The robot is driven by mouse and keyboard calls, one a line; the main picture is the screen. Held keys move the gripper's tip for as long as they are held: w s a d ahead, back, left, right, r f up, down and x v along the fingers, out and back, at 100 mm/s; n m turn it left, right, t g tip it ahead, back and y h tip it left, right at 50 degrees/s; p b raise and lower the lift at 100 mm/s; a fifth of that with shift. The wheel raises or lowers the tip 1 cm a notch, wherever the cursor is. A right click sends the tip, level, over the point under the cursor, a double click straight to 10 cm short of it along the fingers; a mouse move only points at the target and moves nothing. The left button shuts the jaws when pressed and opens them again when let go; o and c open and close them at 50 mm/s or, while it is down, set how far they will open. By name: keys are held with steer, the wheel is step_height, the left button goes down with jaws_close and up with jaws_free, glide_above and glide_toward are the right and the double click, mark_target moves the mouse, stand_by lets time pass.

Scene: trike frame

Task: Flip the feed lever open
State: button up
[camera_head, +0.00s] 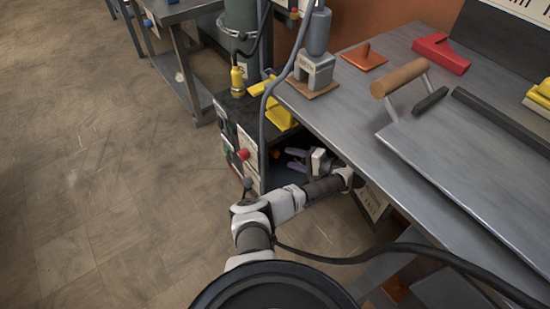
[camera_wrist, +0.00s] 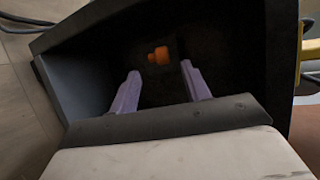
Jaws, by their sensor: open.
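My gripper (camera_wrist: 158,90) is open and empty, with its two purple fingers spread apart in the wrist view. In the head view my gripper (camera_head: 294,158) reaches into the dark open side of a machine cabinet under the table edge. An orange knob-like part (camera_wrist: 159,55) shows against the dark inside of the cabinet, beyond and between the fingertips, apart from them. It could be the feed lever, but I cannot tell for sure. A small orange spot (camera_head: 276,150) shows in the head view beside the fingers.
The cabinet's dark side wall (camera_wrist: 85,75) stands close to the left of the fingers. The grey table (camera_head: 420,120) overhangs the arm at the right, with a wooden-handled tool (camera_head: 400,77) on it. A red button (camera_head: 243,154) is on the cabinet front. The floor at left is clear.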

mark_target(279, 155)
steer(key=b+x, duration=0.3)
steer(key=x, duration=0.4)
steer(key=shift+w+a+f+b, duration=0.1)
steer(key=shift+w+a+b, duration=0.1)
steer(key=shift+a+b, duration=0.2)
steer(key=shift+c, duration=0.2)
steer(key=shift+d, duration=0.1)
jaws_close()
